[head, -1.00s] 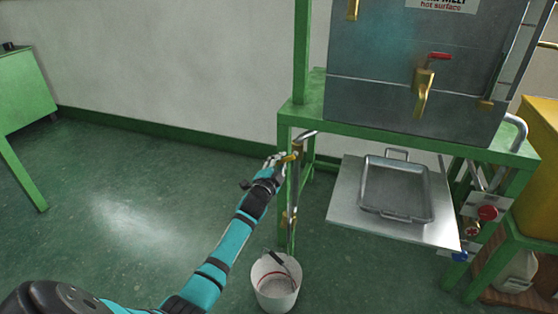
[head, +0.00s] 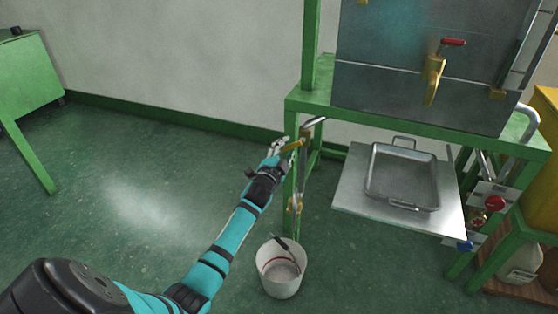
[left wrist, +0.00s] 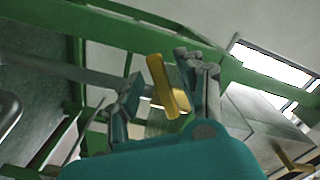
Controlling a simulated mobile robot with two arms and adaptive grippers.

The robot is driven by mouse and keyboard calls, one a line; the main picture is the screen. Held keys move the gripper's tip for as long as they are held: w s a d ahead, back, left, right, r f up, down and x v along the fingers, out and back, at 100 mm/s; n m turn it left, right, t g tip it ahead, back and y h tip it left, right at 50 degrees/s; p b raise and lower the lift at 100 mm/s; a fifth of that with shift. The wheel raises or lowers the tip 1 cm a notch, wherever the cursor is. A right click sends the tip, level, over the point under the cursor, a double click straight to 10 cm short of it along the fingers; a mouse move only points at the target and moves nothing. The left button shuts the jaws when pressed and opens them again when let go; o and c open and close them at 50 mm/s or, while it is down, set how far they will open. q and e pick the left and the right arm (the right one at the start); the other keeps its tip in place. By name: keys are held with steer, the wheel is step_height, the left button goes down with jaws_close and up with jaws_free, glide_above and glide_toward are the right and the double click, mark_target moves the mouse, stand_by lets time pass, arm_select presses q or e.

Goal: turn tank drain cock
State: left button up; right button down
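A thin steel drain pipe (head: 300,170) runs down at the tank stand's left front leg, with a brass lever (head: 294,145) on its upper part. My left gripper (head: 280,149) is at this lever. In the left wrist view the brass lever (left wrist: 167,88) stands between the spread fingers of my left gripper (left wrist: 163,78), nearer the right finger. The fingers look open; contact is not clear. A second brass fitting (head: 296,204) sits lower on the pipe. The grey tank (head: 400,90) above has a brass tap (head: 433,78) with a red handle. My right gripper is not in view.
A white bucket (head: 281,280) with a tool in it stands on the floor below the pipe. A metal tray (head: 402,185) rests on a plate under the green stand (head: 400,125). A yellow box is at right.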

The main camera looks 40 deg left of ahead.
arm_select(q)
steer(key=v, duration=1.1)
steer(key=shift+d, duration=0.2)
